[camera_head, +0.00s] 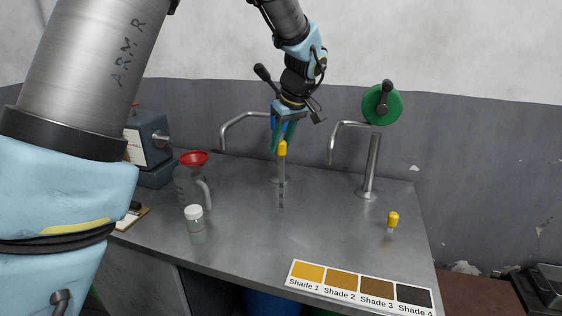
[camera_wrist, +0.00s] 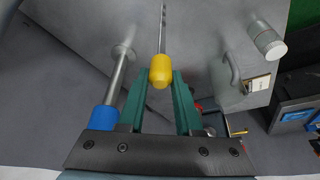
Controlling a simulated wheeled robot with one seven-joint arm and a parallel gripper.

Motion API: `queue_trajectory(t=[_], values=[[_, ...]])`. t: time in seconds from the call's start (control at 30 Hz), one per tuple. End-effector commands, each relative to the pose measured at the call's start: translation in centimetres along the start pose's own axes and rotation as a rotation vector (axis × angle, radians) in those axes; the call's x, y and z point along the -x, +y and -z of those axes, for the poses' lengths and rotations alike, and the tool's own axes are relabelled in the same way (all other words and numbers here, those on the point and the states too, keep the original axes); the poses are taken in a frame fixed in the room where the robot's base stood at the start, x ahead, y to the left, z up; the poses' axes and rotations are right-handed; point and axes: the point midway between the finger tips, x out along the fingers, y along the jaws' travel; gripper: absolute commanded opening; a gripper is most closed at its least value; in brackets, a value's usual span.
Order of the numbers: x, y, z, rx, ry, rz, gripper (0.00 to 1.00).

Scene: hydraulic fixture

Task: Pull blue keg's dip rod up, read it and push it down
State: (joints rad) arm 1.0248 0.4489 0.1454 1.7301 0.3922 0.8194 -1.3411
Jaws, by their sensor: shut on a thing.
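My gripper (camera_head: 284,146) is shut on the yellow knob (camera_head: 282,149) of a dip rod, high above the steel bench. The knob also shows between the green fingertips in the wrist view (camera_wrist: 161,71). The thin rod (camera_wrist: 162,30) runs from the knob towards the bench and looks upright. Its lower part (camera_head: 281,197) has dark bands, too small to read. The blue tap handle (camera_wrist: 103,118) is beside the gripper, its post behind the rod. Part of the blue keg (camera_head: 268,303) shows under the bench. The shade card (camera_head: 358,301) has yellow to dark swatches, Shade 1 to Shade 4.
A second yellow knob (camera_head: 392,219) sits low at right, near the green-handled tap (camera_head: 381,104). The bench middle is clear.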

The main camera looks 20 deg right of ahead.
Motion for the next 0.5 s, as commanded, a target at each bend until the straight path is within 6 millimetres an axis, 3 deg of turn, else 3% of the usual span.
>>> queue_trajectory(t=[0.03, 0.2, 0.5], values=[[1.8, 0.1, 0.8, 0.001, 0.002, -0.003, 0.00], [4.8, 0.1, 2.0, 0.000, 0.002, -0.002, 0.00], [6.8, 0.0, 2.8, -0.001, 0.001, 0.000, 0.00]])
